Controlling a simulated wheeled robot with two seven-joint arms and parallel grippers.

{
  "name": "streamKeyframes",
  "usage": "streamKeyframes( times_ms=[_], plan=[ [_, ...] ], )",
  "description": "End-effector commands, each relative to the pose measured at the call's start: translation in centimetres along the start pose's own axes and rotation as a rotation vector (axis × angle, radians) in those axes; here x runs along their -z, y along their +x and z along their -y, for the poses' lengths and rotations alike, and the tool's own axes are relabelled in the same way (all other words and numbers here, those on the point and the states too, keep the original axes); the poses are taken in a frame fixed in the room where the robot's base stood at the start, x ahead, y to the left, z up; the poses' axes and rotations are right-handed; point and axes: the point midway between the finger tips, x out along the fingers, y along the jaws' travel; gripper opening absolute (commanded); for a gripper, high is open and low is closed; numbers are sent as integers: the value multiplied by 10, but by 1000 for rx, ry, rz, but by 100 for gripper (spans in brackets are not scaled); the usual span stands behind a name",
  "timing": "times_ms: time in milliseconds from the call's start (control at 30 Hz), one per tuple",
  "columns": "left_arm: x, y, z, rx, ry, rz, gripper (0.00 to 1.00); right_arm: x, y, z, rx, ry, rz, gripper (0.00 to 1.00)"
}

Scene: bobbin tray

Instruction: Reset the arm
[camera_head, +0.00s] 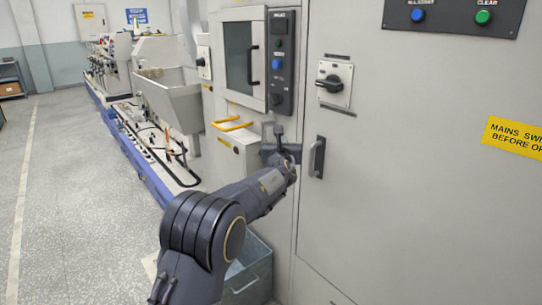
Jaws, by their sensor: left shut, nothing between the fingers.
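My left arm comes in from the bottom and reaches up and to the right toward the grey cabinet (420,190). My left gripper (281,147) is at the arm's far end, in front of the machine front and left of the cabinet's door handle (318,157). It is shut with nothing seen in it. Its fingertips are small and dark here, and I cannot tell how far they are from the machine front. My right gripper is not in view.
A yellow handle (232,124) sticks out left of the gripper. A rotary switch (333,84) is above the door handle. A grey-blue bin (255,272) stands on the floor behind my arm. A machine line (150,160) runs back at left; the floor (80,200) beside it is open.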

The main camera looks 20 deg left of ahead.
Motion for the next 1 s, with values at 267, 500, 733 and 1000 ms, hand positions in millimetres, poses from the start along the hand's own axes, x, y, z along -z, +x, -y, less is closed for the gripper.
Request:
streamKeyframes(
  times_ms=[267, 500, 733, 1000],
  plan=[
    [2, -27, -28, -1, -2, -1, 0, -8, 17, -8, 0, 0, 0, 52],
    [-16, -55, -91, -123, -297, -38, 0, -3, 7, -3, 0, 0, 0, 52],
    [-9, -168, -210, -511, -1176, -139, 0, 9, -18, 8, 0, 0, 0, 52],
    [38, -353, -218, -1049, -2117, -288, 0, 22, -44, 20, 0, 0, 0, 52]
  ],
)
